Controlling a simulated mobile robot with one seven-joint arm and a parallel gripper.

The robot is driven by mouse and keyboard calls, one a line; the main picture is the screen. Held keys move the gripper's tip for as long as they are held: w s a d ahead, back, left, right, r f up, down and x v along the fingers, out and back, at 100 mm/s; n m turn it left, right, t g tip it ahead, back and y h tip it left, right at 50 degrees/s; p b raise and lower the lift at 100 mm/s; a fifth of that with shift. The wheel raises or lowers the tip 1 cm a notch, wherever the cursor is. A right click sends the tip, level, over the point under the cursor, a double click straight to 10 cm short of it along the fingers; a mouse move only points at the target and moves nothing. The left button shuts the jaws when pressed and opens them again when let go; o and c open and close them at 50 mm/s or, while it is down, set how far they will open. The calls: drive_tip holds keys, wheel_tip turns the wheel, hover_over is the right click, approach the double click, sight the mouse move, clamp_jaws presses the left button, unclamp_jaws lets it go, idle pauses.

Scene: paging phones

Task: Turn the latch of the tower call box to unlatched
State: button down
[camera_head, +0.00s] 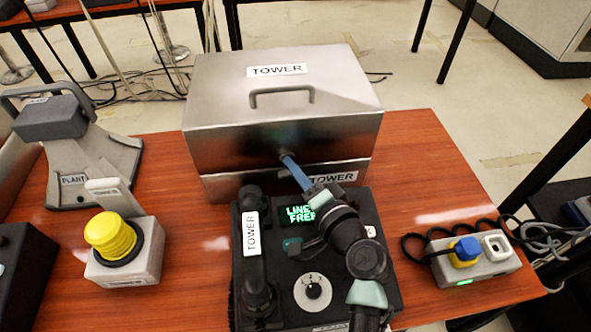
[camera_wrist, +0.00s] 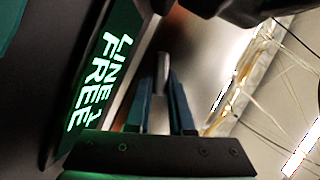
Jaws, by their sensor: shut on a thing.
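The tower call box (camera_head: 225,120) is a brushed-metal box labelled TOWER, with its lid down and a handle (camera_head: 282,92) on top. Its latch (camera_head: 284,156) is on the front face and is mostly hidden by my gripper (camera_head: 289,162). In the wrist view a narrow metal piece, the latch (camera_wrist: 162,68), stands between the two blue fingers of my gripper (camera_wrist: 163,88). The fingers are shut on it. The latch's turn angle cannot be told clearly.
A black phone with a TOWER handset (camera_head: 252,235), a lit LINE 1 FREE display (camera_wrist: 105,80) and a dial (camera_head: 313,290) lies below my arm. A yellow button (camera_head: 110,235) and a PLANT device (camera_head: 75,165) stand left. A socket box (camera_head: 475,262) is right. Table right of the box is clear.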

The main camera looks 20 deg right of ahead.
drive_tip(key=c, duration=0.8)
unclamp_jaws()
drive_tip(key=s, duration=0.4)
drive_tip(key=s+r, duration=0.1)
drive_tip(key=s, duration=0.3)
drive_tip(key=s+d+r, duration=0.1)
drive_tip(key=s, duration=0.3)
drive_tip(key=shift+s+b, duration=0.3)
drive_tip(key=shift+s, duration=0.1)
